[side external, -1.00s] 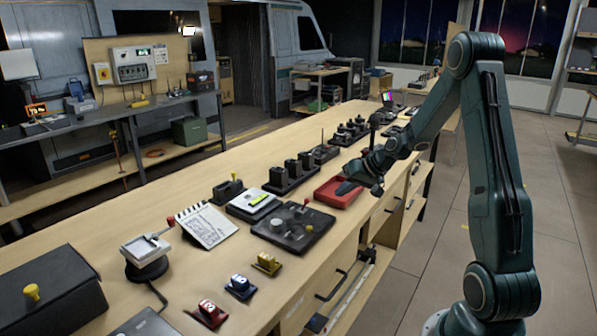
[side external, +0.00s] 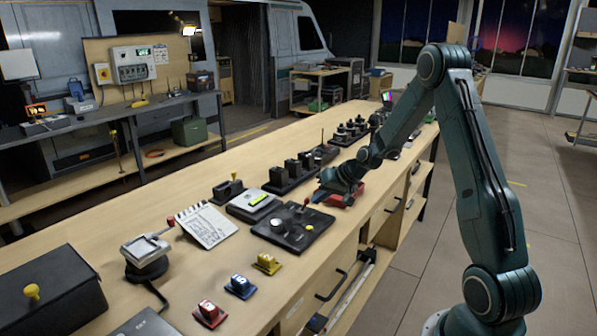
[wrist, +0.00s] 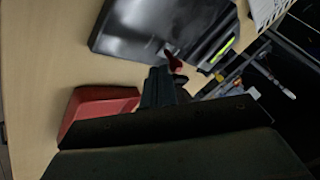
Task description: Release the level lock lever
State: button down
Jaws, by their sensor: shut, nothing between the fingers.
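A silver device (side external: 146,250) on a black base further left has a red-tipped lever (side external: 170,222). I cannot tell which is the level lock lever. My gripper (side external: 318,195) is shut and empty, low beside the panel's red-tipped piece. In the wrist view, the red piece (wrist: 175,61) shows just beyond the dark fingers (wrist: 160,85); I cannot tell if they touch.
A white-topped box (side external: 247,203), a notepad (side external: 208,228) and black blocks (side external: 290,175) stand nearby. Red, blue and yellow small pieces (side external: 239,286) lie at the front edge.

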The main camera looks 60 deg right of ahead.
jog(key=shift+w+r+g, duration=0.45)
jog(key=shift+w+g, duration=0.15)
jog(key=shift+g, duration=0.4)
dwell(0.6)
jog(key=shift+w+r+g, duration=0.2)
jog(key=shift+w+g, duration=0.25)
jog(key=shift+g, duration=0.25)
jog(key=w+g, duration=0.2)
jog(key=g, duration=0.1)
jog(key=shift+w+r+g, duration=0.1)
jog(key=shift+r+g, duration=0.15)
jog(key=shift+g, duration=0.05)
jog(key=shift+r, duration=0.3)
jog(key=shift+r, duration=0.5)
jog(key=shift+r, duration=0.1)
